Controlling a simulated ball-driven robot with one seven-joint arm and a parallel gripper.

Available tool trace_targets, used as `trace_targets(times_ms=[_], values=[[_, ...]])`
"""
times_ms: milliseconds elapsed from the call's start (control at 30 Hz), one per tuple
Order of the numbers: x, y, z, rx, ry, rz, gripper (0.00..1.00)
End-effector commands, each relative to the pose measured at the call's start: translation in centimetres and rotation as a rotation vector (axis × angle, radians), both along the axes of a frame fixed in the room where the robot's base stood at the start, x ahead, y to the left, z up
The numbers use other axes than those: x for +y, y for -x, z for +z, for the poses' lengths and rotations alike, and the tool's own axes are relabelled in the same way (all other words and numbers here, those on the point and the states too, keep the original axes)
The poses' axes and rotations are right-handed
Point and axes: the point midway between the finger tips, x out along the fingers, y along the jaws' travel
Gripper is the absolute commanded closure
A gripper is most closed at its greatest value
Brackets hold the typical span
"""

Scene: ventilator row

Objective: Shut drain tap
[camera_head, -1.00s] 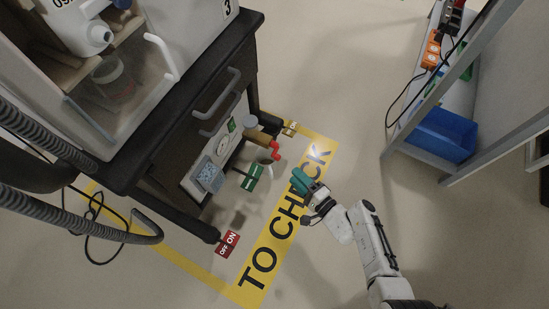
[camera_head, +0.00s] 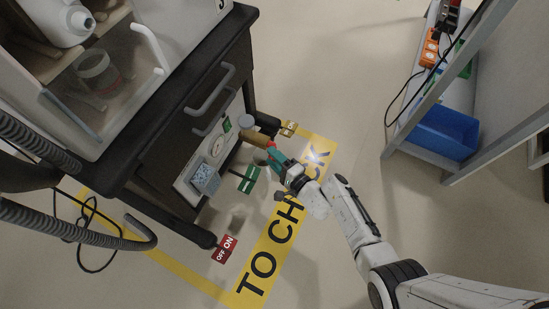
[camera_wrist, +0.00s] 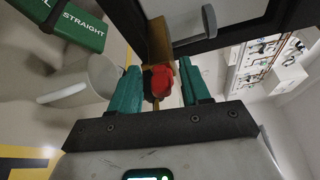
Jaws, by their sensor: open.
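The drain tap has a red handle (camera_wrist: 160,80) and a brass-brown body (camera_wrist: 158,42). In the wrist view the red handle lies between the two green fingers of my open gripper (camera_wrist: 160,92), with a gap on each side. In the head view the brown tap body (camera_head: 256,138) sticks out from the cart's front. Whether the fingertips touch the tap cannot be told.
A green sign (camera_head: 250,180) and a red ON/OFF sign (camera_head: 225,248) are below the tap. A grey cup-like piece (camera_wrist: 88,82) is close to my left finger. The cart's drawer handle (camera_head: 210,92) is above. A blue bin (camera_head: 443,133) stands right. Floor between is clear.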

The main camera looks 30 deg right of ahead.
Motion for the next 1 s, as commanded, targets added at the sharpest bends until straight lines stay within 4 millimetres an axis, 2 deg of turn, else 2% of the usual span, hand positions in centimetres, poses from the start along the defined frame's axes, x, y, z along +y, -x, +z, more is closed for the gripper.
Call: trace_targets(times_ms=[67, 567, 1000], values=[[-0.01, 0.01, 0.02, 0.0, 0.0, 0.0, 0.53], [-0.02, 0.02, 0.02, -0.001, 0.0, 0.0, 1.0], [-0.06, -0.04, 0.81, 0.05, -0.065, 0.001, 1.0]])
